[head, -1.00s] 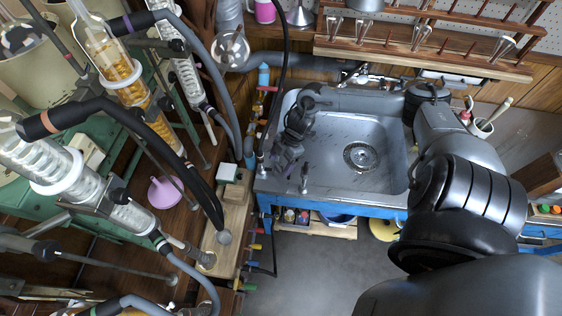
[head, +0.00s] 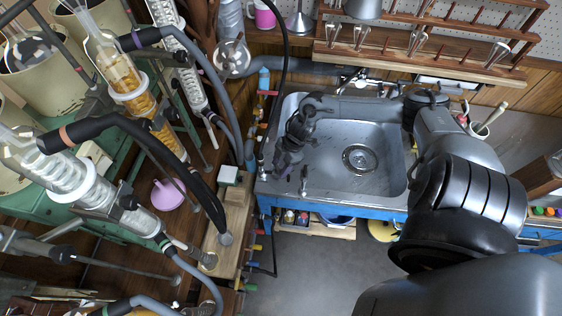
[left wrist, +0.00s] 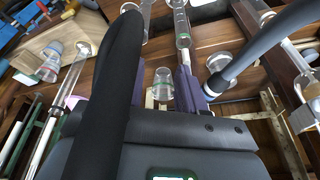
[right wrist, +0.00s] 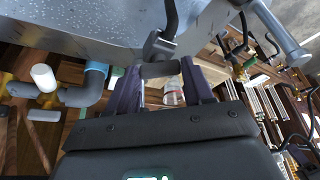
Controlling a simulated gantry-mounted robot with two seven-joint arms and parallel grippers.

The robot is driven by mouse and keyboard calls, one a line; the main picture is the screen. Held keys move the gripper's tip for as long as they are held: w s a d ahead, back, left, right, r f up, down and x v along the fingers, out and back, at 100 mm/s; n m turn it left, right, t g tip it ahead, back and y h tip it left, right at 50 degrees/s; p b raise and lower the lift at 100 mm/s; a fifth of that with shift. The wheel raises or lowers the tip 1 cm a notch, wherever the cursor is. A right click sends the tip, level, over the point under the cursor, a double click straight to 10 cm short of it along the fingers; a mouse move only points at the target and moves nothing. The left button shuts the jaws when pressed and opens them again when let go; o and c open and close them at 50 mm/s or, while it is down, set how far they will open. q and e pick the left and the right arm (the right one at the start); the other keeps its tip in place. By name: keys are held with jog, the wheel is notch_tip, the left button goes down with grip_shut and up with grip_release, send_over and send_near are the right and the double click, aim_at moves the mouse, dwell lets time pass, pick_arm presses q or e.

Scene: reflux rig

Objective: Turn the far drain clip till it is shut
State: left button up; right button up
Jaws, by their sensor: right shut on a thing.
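My right gripper (head: 282,170) hangs over the left side of the steel sink, small and dark. In the right wrist view its purple fingers (right wrist: 160,82) are closed around a short dark grey bar (right wrist: 160,69). The bar sits at the foot of a grey fitting (right wrist: 158,47) with a black hose rising from it. I take this to be the drain clip, but its turn angle is unclear. In the left wrist view my left gripper (left wrist: 163,90) has its fingers apart, with a clear glass vessel (left wrist: 162,84) showing beyond the gap. A thick black hose crosses in front of it.
The sink (head: 345,187) has a round drain. A wooden bench (head: 234,215) with coloured taps along its edge stands left of it. The glass reflux rig (head: 130,90) and hoses crowd the left. Floor in front of the sink is clear.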

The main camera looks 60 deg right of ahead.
jog(key=m+p, duration=0.2)
jog(key=p, duration=0.1)
jog(key=m+t+h+p, duration=0.1)
jog(key=m+p, duration=0.1)
jog(key=p, duration=0.2)
jog(key=m+p, duration=0.2)
jog(key=p, duration=0.2)
jog(key=shift+s+a+r+t+h, duration=0.25)
jog(key=shift+a+r+t+h, duration=0.05)
jog(key=shift+f+m+h+p, duration=0.25)
jog(key=shift+m+h+p, duration=0.15)
jog(key=shift+m+p, duration=0.65)
jog(key=o, duration=1)
jog(key=shift+o, duration=0.2)
jog(key=p+v, duration=0.2)
jog(key=v, duration=0.8)
jog(key=shift+s+r+p, duration=0.3)
jog(key=shift+p, duration=0.05)
